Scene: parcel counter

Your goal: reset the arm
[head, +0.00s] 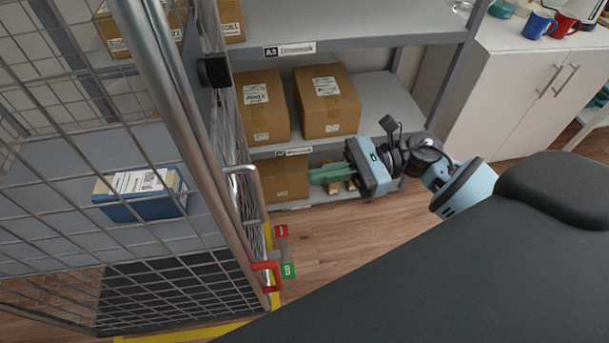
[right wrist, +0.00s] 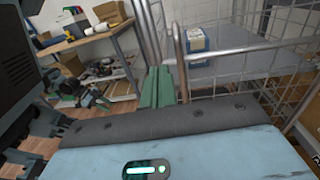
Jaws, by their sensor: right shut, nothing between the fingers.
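My right gripper (head: 284,174) reaches in from the right in the head view, its arm stretched over the floor. Its green fingers are together and empty, pointing left towards the cage door edge, in front of the lower shelves. In the right wrist view the closed fingers (right wrist: 157,85) point at the cage's metal posts. I cannot tell whether they touch anything. My left gripper does not show in the head view.
A wire cage (head: 180,130) with a blue-and-white box (head: 140,205) inside stands at the left. Its latch has a red handle (head: 267,275). Shelves behind hold cardboard boxes (head: 328,100). A white cabinet (head: 530,90) stands at the right. Wooden floor (head: 335,230) is clear below the arm.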

